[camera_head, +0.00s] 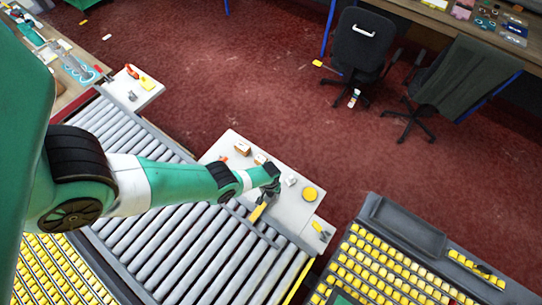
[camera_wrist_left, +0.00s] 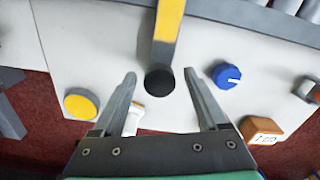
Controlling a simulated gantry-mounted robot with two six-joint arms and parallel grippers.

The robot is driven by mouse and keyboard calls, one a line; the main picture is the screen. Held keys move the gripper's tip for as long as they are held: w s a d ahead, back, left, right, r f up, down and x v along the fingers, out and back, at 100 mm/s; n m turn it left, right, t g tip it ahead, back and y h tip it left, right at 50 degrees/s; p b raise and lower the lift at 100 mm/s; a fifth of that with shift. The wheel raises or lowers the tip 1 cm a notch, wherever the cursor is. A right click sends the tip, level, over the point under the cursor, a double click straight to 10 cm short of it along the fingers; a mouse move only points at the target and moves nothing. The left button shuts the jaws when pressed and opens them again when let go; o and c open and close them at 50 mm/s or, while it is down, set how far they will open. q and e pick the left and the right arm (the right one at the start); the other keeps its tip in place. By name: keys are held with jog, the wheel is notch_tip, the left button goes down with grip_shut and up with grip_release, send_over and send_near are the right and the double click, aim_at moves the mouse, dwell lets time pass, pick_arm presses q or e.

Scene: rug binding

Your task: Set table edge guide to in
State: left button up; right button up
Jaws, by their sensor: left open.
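My left gripper (camera_head: 271,188) hangs over the white control panel (camera_head: 228,142) beside the roller conveyor. In the left wrist view the gripper (camera_wrist_left: 160,74) is open, with its two fingers spread and nothing held. A yellow lever (camera_wrist_left: 168,28) with a black round knob (camera_wrist_left: 159,80) at its end shows between and just beyond the fingertips. In the head view the yellow lever (camera_head: 258,212) lies just below the gripper. No label names the table edge guide, so I cannot tell whether this lever is it. My right gripper is not in view.
The panel also bears a yellow round button (camera_wrist_left: 81,104), a blue dial (camera_wrist_left: 227,76), a brown box with a small display (camera_wrist_left: 262,130) and a white switch (camera_wrist_left: 134,117). The grey roller conveyor (camera_head: 190,235) runs alongside. Black chairs (camera_head: 360,45) stand on the red floor.

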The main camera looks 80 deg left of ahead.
pick_arm(q)
jog(key=shift+f, duration=0.1)
grip_shut()
dwell(0.4)
dwell(1.0)
